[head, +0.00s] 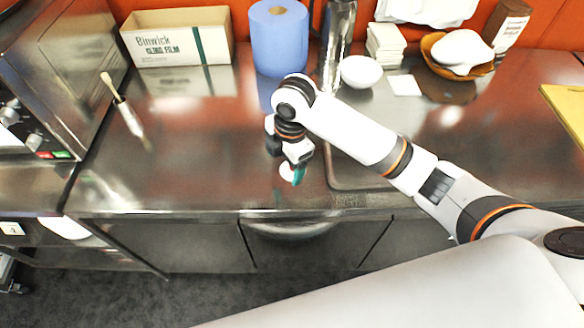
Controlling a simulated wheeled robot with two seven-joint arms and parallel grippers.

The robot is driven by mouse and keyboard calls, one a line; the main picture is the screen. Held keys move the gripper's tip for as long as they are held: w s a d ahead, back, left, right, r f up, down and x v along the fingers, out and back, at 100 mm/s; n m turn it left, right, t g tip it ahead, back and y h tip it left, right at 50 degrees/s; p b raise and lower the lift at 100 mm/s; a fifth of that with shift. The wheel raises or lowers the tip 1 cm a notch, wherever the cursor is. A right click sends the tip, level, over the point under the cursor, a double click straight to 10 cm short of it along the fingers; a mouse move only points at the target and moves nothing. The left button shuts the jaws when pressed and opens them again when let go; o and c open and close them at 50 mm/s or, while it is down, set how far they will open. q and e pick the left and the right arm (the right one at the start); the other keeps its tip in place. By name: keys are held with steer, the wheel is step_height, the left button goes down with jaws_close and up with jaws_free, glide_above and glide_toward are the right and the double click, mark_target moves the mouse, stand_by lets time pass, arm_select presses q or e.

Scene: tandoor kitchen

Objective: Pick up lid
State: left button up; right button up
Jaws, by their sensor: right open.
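My right gripper (297,172) hangs over the front part of the steel counter, pointing down, with teal at its fingertip. It is open. A small pale round thing (286,173) shows beside and partly behind the fingertip; it may be the lid, but the gripper hides much of it. I cannot tell whether the fingers touch it. My left gripper is not in view.
The steel counter (210,165) is clear left of my gripper, except for a brush (122,104). Along the back stand a film box (165,45), a blue roll (279,40), a steel cylinder (337,45), a white bowl (360,72) and a wooden bowl (433,55).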

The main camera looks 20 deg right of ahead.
steer(key=w+d+r+n+h, duration=0.1)
steer(key=w+d+r+n, duration=0.1)
steer(key=w+d+r, duration=0.15)
steer(key=f+p, duration=0.1)
steer(key=f, duration=0.5)
steer(key=shift+s+a+f+p, duration=0.1)
steer(key=shift+a+f+p, duration=0.1)
steer(key=shift+p, duration=0.15)
steer(key=shift+f, duration=0.35)
steer(key=f, duration=0.1)
steer(key=f+p, duration=0.1)
steer(key=f, duration=0.2)
steer(key=shift+w+f, duration=0.2)
steer(key=shift+w, duration=0.2)
steer(key=shift+c, duration=0.3)
steer(key=shift+d, duration=0.1)
steer(key=c, duration=1)
steer(key=shift+o, duration=0.2)
